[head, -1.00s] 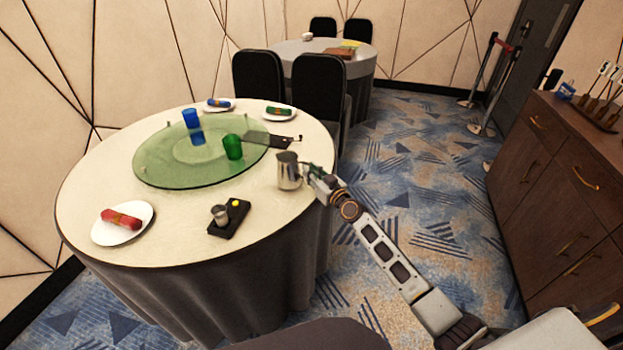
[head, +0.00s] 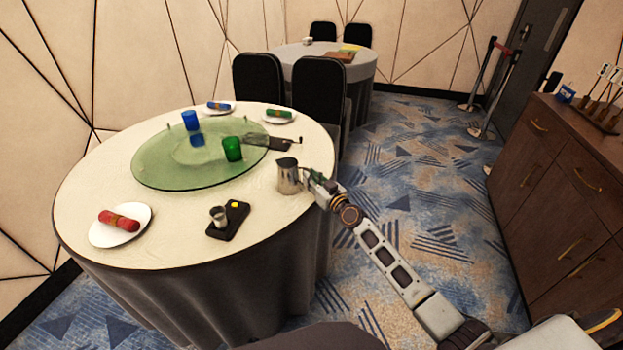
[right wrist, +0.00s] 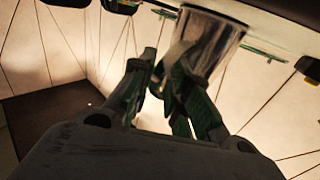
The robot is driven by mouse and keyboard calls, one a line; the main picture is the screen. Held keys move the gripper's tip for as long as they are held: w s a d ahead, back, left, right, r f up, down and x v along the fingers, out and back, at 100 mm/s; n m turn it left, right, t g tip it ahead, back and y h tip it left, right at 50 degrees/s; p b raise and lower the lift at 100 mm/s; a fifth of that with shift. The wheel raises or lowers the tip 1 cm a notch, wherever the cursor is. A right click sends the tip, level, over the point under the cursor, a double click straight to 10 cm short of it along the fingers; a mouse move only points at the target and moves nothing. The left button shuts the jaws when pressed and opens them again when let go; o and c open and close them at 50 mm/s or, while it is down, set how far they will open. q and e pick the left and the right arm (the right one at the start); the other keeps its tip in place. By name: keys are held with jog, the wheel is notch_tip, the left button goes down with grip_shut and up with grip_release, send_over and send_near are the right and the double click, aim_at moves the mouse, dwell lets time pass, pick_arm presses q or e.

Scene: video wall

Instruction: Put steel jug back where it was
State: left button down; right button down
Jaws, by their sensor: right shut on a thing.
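The steel jug (head: 288,178) is at the right edge of the round table (head: 160,248), upright. My right gripper (head: 312,178) comes from the right and is shut on the jug's handle side. In the right wrist view the jug (right wrist: 212,35) shows at the top, between and beyond the two fingers (right wrist: 163,80). I cannot tell whether the jug's base touches the tabletop. My left gripper is not in view.
A green glass turntable (head: 165,172) carries a blue cup (head: 190,120) and a green cup (head: 232,149). A black tray (head: 229,221) with a small metal cup lies left of the jug. A plate with a red napkin (head: 119,221) is at the left. A wooden cabinet (head: 555,190) stands at right.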

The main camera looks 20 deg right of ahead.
jog(key=c, duration=1.3)
grip_release()
jog(key=shift+c, duration=0.2)
jog(key=shift+f, duration=0.1)
jog(key=v, duration=1.2)
